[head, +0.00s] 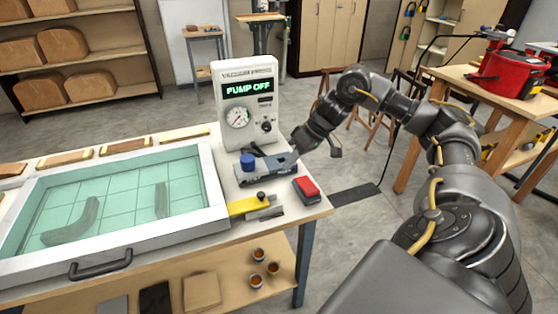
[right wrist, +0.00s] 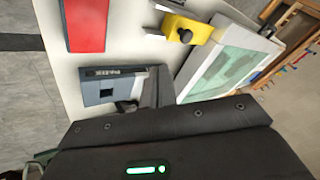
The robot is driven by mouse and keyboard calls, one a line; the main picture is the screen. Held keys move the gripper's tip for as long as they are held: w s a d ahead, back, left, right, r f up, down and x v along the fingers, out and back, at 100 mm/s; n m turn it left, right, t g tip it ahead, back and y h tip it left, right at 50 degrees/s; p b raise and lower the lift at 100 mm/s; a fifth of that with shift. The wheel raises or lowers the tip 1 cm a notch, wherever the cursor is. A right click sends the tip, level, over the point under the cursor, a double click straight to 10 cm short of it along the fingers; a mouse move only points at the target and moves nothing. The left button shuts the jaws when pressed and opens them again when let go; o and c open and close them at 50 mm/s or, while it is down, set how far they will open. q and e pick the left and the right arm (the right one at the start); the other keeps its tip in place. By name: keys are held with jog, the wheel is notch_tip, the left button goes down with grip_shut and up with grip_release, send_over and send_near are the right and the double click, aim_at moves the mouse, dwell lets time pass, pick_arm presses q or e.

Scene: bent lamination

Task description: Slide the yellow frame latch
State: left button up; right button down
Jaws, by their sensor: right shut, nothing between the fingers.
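The yellow frame latch (head: 243,207) lies at the right front corner of the white-framed press (head: 222,214), with a black knob (head: 261,196) on it. It also shows in the right wrist view (right wrist: 199,33), near the top. My right gripper (head: 302,150) is shut and empty, over the right side of the table by the grey device with the blue knob (head: 247,161). It is behind and to the right of the latch, apart from it. In the right wrist view, my dark gripper body covers the bottom. My left gripper is not in view.
A vacuum pump unit (head: 243,105) reading "PUMP OFF" stands at the back. A red block (head: 306,188) sits right of the latch, near the table's right edge. A grey metal piece (head: 265,213) lies beside the latch. The press holds dark pieces under a teal sheet (head: 125,205).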

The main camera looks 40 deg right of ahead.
jog(key=shift+v, duration=2.15)
jog(key=shift+a, duration=0.1)
